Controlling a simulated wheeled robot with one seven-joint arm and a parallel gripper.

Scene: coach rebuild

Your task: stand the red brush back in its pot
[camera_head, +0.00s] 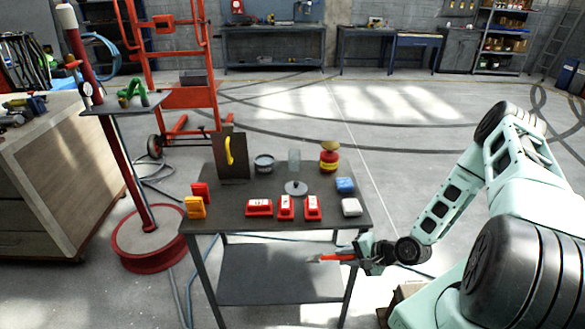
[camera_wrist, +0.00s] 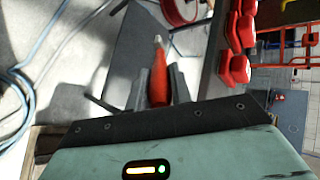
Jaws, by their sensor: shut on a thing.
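My gripper (camera_head: 359,254) is shut on the red brush (camera_head: 338,257), in front of the dark table's right front corner and below its top. The brush lies roughly level in the head view, its tip toward the left. In the wrist view my gripper (camera_wrist: 157,84) has a finger on each side of the red brush (camera_wrist: 158,80), and a pale tip points away. A small grey round pot (camera_head: 264,164) stands at the back of the table; its inside is too small to make out. I cannot tell for sure that it is the brush's pot.
The table (camera_head: 215,218) also bears several red blocks (camera_head: 285,207), a clear cylinder (camera_head: 294,160) above a round base, a red and yellow jar (camera_head: 329,160), a blue block (camera_head: 345,185), a white block (camera_head: 351,207) and an upright board (camera_head: 229,160).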

